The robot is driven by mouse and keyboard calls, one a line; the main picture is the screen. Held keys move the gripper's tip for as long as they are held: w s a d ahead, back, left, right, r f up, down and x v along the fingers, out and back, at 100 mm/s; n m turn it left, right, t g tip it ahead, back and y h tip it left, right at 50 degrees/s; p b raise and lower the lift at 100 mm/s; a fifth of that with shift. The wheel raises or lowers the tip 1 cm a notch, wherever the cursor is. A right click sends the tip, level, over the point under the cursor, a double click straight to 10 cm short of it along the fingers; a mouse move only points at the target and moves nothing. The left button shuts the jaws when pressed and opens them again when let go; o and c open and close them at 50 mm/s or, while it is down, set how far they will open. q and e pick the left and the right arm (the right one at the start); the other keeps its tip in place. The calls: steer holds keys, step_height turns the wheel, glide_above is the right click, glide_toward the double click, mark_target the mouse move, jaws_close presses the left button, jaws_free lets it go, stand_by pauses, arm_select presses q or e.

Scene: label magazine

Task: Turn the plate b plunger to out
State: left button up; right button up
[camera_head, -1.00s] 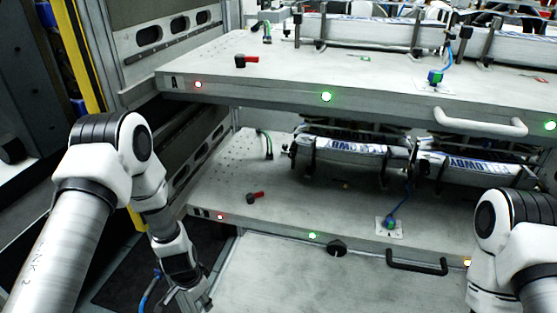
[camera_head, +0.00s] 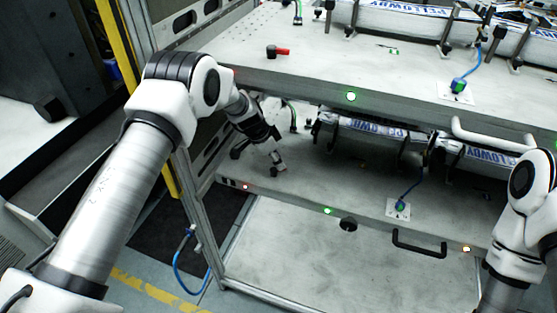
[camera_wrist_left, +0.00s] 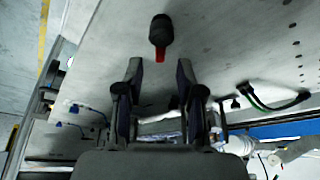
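The plate B plunger (camera_wrist_left: 160,32) shows in the left wrist view as a black knob with a red lever (camera_wrist_left: 160,54) pointing toward my gripper. It stands on the grey lower plate, plate B (camera_head: 300,185). My left gripper (camera_wrist_left: 160,76) is open, its two fingers spread either side of the lever's line, with the lever just beyond the tips. Nothing is between the fingers. In the head view my left gripper (camera_head: 258,158) is over the left part of the lower plate, and the plunger is hidden there. My right gripper is out of view; only its arm shows.
The upper plate (camera_head: 300,72) overhangs the lower one and carries its own black-and-red plunger (camera_head: 277,51). Label packs (camera_head: 365,130) on dark holders stand behind on the lower plate. A black handle (camera_head: 419,243) is on its front. A green hose (camera_wrist_left: 272,104) lies near my gripper.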

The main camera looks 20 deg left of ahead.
arm_select(q)
steer(key=x, duration=0.2)
steer(key=shift+a+f, duration=0.1)
steer(key=shift+f, duration=0.4)
steer(key=shift+s+r, duration=0.1)
jaws_close()
